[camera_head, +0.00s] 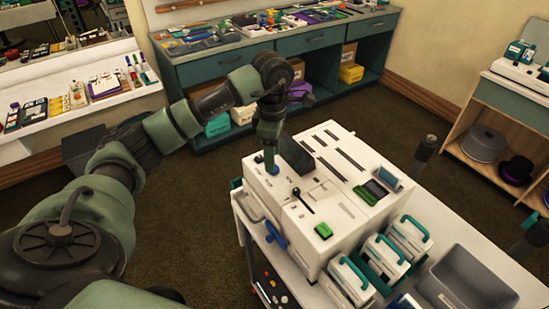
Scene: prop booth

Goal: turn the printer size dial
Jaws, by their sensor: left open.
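The printer (345,215) is a white boxy machine with slots, a small screen, a green button and a black lever on top, standing on a white cart. A small blue round part (275,170), which looks like the size dial, sits at the printer's left top edge. My left gripper (269,160) points down right at this blue part and partly covers it. The gripper is open; whether its fingers are around the dial or touching it cannot be told. My right gripper is not in view.
White cartridges with teal handles (408,238) and a grey bin (466,284) sit at the cart's front and right. A dark upright post (427,146) stands beyond the printer's right side. A cluttered teal counter (312,42) is behind. Carpet lies clear between.

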